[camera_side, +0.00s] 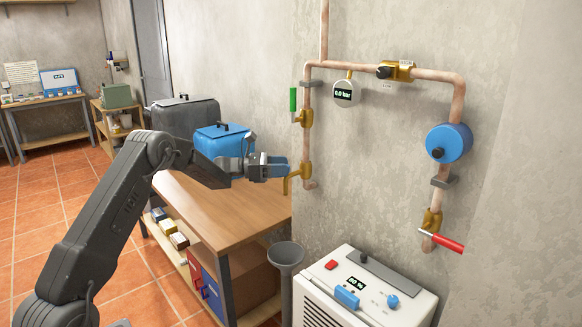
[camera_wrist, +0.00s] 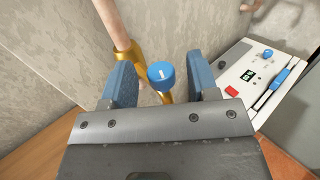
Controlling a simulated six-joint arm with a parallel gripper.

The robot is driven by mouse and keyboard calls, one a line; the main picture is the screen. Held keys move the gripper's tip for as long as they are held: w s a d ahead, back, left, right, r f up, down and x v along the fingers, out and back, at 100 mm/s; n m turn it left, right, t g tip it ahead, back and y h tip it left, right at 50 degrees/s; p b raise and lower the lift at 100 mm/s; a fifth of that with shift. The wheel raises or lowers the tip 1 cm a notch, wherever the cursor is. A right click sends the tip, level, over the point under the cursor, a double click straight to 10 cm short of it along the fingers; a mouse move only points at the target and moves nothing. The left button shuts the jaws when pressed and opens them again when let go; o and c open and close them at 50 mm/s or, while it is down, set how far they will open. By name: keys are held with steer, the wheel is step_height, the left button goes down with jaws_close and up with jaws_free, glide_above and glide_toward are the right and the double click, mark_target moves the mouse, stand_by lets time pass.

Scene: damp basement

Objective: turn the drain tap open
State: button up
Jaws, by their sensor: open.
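The drain tap (camera_side: 305,170) is a brass fitting with a downturned spout at the lower end of the left copper pipe. In the wrist view its round blue knob (camera_wrist: 162,75) carries a short white mark, and brass (camera_wrist: 127,57) shows behind it. My gripper (camera_side: 284,168) is level with the tap, directly in front of it. In the wrist view my gripper (camera_wrist: 158,66) is open, with one blue finger on each side of the knob and a gap on both sides. In the side view the knob is hidden by the fingers.
A grey funnel (camera_side: 285,256) stands below the spout. A white machine (camera_side: 365,293) is to its right. A wooden bench (camera_side: 225,215) with a blue box (camera_side: 219,140) lies under and behind my arm. A green-handled valve (camera_side: 305,117) and a gauge (camera_side: 343,93) are above.

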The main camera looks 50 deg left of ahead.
steer(key=shift+x, duration=1.55)
steer(key=c, duration=0.9)
